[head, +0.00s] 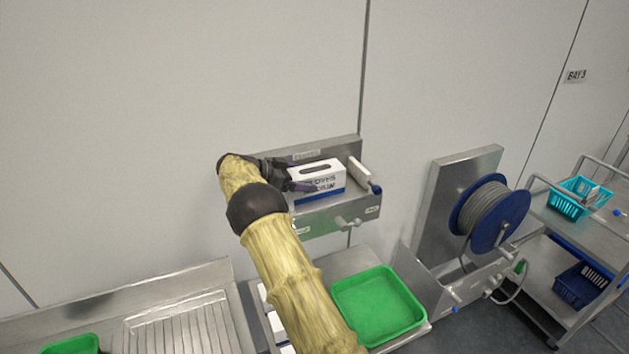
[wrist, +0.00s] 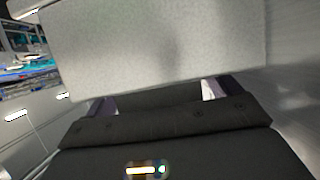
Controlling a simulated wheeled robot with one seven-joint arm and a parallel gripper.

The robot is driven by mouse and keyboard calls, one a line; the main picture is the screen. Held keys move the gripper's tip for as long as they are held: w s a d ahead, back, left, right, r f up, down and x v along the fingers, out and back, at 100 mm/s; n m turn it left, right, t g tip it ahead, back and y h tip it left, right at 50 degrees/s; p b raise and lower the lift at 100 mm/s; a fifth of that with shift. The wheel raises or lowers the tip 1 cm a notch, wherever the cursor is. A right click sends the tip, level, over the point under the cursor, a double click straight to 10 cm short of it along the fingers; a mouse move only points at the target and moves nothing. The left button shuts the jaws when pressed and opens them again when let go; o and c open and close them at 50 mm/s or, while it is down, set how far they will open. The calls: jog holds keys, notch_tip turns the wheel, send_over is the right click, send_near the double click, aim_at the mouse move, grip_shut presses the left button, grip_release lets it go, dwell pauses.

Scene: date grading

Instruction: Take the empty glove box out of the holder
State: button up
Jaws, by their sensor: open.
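The glove box (head: 318,180) is white with a dark blue lower band and a dark slot in its top. It sits in the steel holder (head: 338,213) on the wall in the head view. My gripper (head: 303,187) is at the box's left end, with a finger showing by the front left corner. In the wrist view the pale face of the box (wrist: 160,45) fills the upper part, just ahead of my gripper (wrist: 158,97). The jaws are open, with the fingers spread to left and right. The fingertips are hidden behind the box, so contact cannot be told.
A white piece (head: 359,171) and a blue-ended rod stand right of the box. Below is a green tray (head: 378,306). A blue hose reel (head: 490,215) and a steel cart (head: 596,232) stand to the right.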

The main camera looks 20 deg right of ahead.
jog(key=shift+d, duration=0.1)
jog(key=shift+c, duration=0.2)
jog(key=c, duration=1)
notch_tip(320, 180, up, 9)
jog(key=b, duration=0.3)
jog(key=shift+r+b, duration=0.1)
jog(key=shift+b, duration=0.3)
jog(key=shift+w+r, duration=0.15)
jog(key=shift+r, duration=0.25)
jog(key=shift+s+r, duration=0.1)
jog(key=shift+s, duration=0.15)
jog(key=shift+w, duration=0.1)
